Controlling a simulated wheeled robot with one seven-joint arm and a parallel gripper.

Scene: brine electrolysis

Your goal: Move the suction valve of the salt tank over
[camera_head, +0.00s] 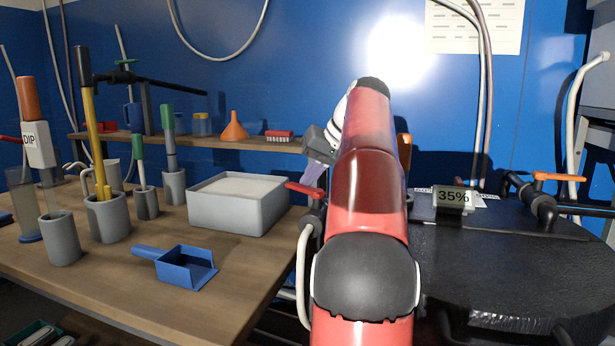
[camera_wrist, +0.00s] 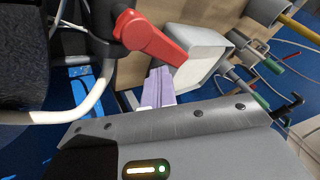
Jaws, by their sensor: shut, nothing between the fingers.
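A valve with a red lever handle (camera_head: 305,190) stands at the table's right edge, left of my arm. In the wrist view the red handle (camera_wrist: 150,38) is large, on a dark pivot, with a pale hose beside it. My gripper (camera_head: 312,176) is shut and empty, its lilac fingers just above the handle in the head view. In the wrist view the fingertips (camera_wrist: 158,72) appear close to the handle; I cannot tell whether they touch. Another valve, with an orange handle (camera_head: 558,177), is on the right. No label shows which valve is the salt tank's. My arm hides the middle.
The wooden table (camera_head: 120,290) holds a grey bin (camera_head: 238,218) of white material, a blue scoop (camera_head: 185,265) and several grey cups with tools. A black tank (camera_head: 500,250) with a 35% display (camera_head: 454,197) is at right. A shelf (camera_head: 230,143) runs behind.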

